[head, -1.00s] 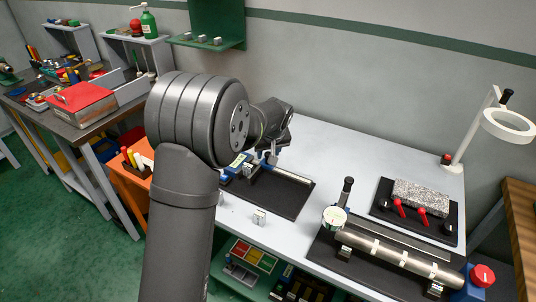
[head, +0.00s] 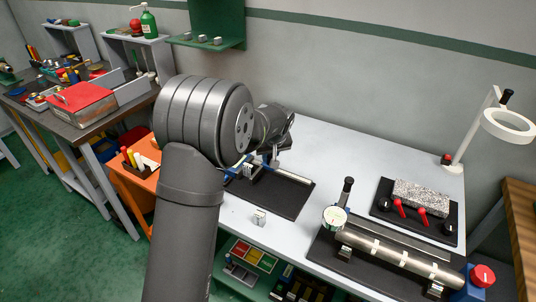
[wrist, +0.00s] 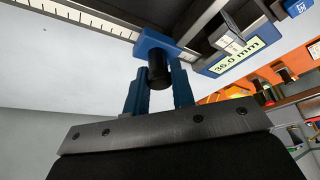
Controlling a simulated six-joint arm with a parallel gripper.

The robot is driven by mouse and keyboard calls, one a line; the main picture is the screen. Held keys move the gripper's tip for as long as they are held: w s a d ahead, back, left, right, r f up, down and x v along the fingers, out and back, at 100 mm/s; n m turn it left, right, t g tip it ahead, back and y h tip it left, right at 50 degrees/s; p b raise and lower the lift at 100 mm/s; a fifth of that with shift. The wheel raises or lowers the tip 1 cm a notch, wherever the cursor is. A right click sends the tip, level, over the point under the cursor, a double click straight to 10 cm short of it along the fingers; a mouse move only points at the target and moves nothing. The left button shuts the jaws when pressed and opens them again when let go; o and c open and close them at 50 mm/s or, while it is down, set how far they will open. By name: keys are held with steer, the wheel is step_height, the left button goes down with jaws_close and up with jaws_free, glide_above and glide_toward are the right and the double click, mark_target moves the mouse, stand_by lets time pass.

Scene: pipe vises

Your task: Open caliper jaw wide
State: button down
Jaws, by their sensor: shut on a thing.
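The caliper lies on a black mat (head: 278,198) on the light table; its steel beam (head: 292,176) runs to the right in the head view. In the wrist view the scaled beam (wrist: 95,17) crosses the top, with a blue sliding block (wrist: 152,43) and a black knob (wrist: 157,70) below it. A readout (wrist: 236,57) on the caliper shows 36.0 mm. My gripper (wrist: 160,82) has its blue fingers on both sides of the knob and is shut on it. In the head view my gripper (head: 275,158) is over the caliper's left part, small and partly hidden by my arm.
A dial gauge (head: 334,218) and a long steel cylinder (head: 400,257) stand on the right mat. A granite block (head: 421,194) with red levers and a ring lamp (head: 508,125) are farther right. A small metal block (head: 259,217) sits at the table's front edge.

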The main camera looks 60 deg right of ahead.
steer(key=s, duration=0.6)
steer(key=shift+s, duration=0.4)
steer(key=c, duration=1.2)
jaws_free()
steer(key=shift+r, duration=0.1)
steer(key=v, duration=1.7)
steer(key=shift+r, duration=0.15)
steer(key=shift+a, duration=0.1)
